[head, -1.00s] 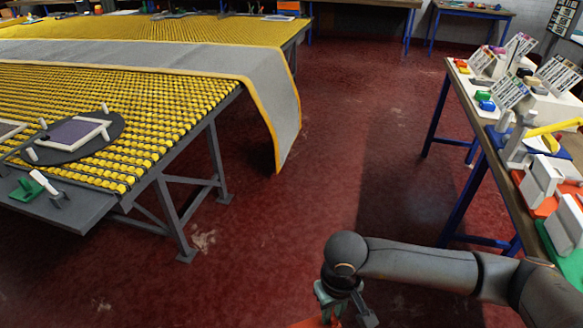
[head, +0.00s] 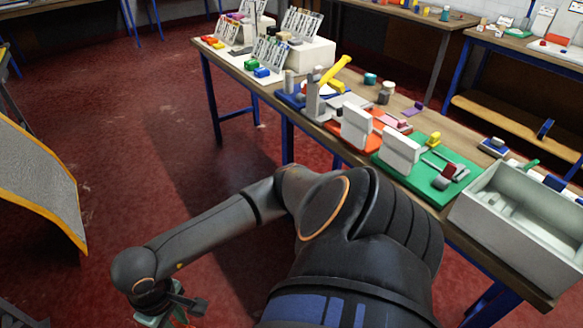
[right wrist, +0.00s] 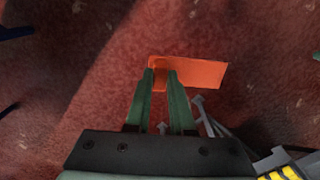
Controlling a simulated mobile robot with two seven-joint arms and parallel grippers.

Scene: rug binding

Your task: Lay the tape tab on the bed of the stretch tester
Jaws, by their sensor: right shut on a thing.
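The orange tape tab (right wrist: 203,74) is a flat rectangle between the fingertips of my right gripper (right wrist: 160,78), sticking out to the right in the right wrist view. The gripper is shut on its left part, above the red floor. In the head view my right gripper (head: 168,308) is low at the left, cut by the bottom edge, apart from the bench; the tab is not visible there. Several devices stand on the bench: one on a blue base with a yellow lever (head: 335,71), one on orange, one on green (head: 425,178). I cannot tell which is the stretch tester. My left gripper is out of view.
The wooden bench (head: 235,74) runs from upper left to lower right. Card stands and coloured blocks stand at its far end, a grey open bin (head: 515,222) at its near end. Grey carpet with orange edging (head: 40,185) hangs at the left. Red floor lies open between.

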